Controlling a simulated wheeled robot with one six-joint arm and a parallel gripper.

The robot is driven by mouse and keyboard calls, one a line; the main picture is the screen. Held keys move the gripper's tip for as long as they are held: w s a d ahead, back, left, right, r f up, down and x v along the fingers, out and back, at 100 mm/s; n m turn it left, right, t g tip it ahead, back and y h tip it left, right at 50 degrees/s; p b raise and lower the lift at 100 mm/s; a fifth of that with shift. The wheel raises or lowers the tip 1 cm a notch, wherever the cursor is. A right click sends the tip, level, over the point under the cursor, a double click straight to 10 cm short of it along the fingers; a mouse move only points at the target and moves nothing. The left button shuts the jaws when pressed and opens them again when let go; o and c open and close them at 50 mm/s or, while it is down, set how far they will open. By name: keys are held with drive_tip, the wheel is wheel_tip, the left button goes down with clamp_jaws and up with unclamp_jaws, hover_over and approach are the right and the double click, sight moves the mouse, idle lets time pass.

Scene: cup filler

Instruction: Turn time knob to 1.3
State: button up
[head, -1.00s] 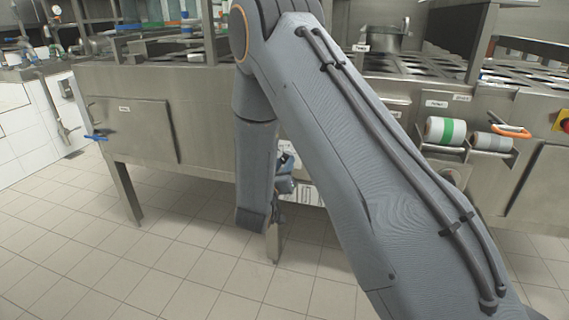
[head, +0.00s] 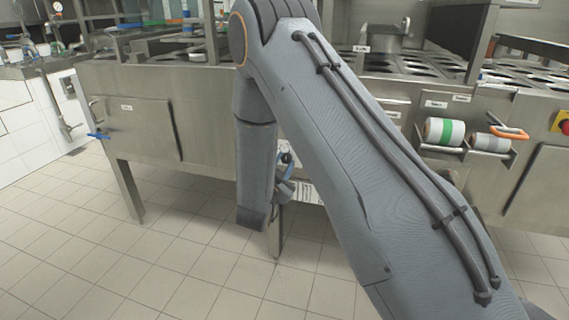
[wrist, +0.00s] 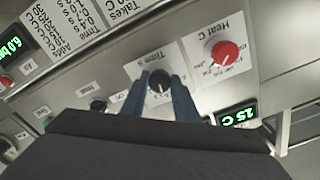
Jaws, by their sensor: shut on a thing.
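The time knob (wrist: 158,86) is a small black round knob on a white label reading "Time s", seen tilted in the wrist view. My gripper (wrist: 161,84) has its two blue-grey fingers on either side of it, shut on the knob. The scale marks around the knob are too small and partly covered by the fingers, so its setting cannot be read. In the head view my arm hides most of the panel. Only a bluish part of the gripper end (head: 285,182) shows low beside the arm, in front of a white label.
In the wrist view a red Heat C knob (wrist: 224,53) sits close on the right, above a green 25 C display (wrist: 238,116). A pressure display (wrist: 13,46) is at the far left. A metal counter (head: 150,85) stands across the head view; the tiled floor is clear.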

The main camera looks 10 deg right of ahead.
drive_tip(key=shift+m, duration=1.6)
drive_tip(key=o, duration=1.1)
drive_tip(key=shift+c, duration=0.2)
drive_tip(key=v, duration=0.8)
drive_tip(key=shift+p, duration=0.3)
